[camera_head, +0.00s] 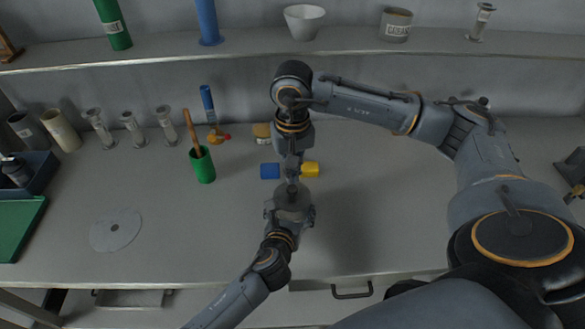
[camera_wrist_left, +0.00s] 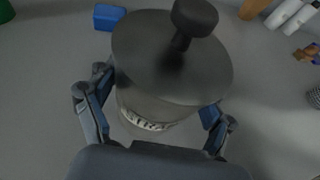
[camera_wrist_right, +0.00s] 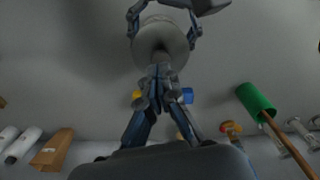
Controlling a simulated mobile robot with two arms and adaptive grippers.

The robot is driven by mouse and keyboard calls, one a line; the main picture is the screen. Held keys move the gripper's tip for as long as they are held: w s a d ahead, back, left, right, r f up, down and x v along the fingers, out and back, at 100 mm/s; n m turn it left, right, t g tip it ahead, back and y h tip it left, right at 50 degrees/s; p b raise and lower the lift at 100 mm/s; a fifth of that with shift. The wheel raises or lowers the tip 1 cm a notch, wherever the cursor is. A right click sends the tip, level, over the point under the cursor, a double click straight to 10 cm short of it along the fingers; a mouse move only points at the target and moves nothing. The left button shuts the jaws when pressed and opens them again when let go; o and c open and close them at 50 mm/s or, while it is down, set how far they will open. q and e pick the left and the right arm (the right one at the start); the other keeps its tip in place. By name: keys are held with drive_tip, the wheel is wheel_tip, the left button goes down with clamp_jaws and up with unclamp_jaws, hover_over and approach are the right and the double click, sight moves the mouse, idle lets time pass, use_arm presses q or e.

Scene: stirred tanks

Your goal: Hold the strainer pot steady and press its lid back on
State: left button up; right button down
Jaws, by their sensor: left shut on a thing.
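The strainer pot (camera_wrist_left: 143,117) is a grey pot with a partly covered label. Its dark round lid (camera_wrist_left: 150,68) lies over the top, with a black knob (camera_wrist_left: 195,16) standing up from it. I cannot tell whether the lid is fully seated. My left gripper (camera_head: 291,207) is shut around the pot, with a finger on each side of it in the left wrist view.
A blue block (camera_head: 270,171) and a yellow block (camera_head: 310,170) lie near the grippers. A green cup (camera_head: 203,166) with a brown stick stands left. A grey disc (camera_head: 115,230) lies front left. The counter's right side is mostly clear. A shelf (camera_head: 350,42) runs behind.

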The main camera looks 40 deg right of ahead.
sight(293, 189)
use_arm(q)
drive_tip(key=shift+f, duration=0.1)
use_arm(e)
drive_tip(key=shift+f, duration=1.65)
drive_tip(key=shift+r, duration=0.1)
drive_tip(key=shift+r, duration=3.45)
use_arm(q)
drive_tip(key=o, duration=1.1)
drive_tip(key=shift+o, duration=0.2)
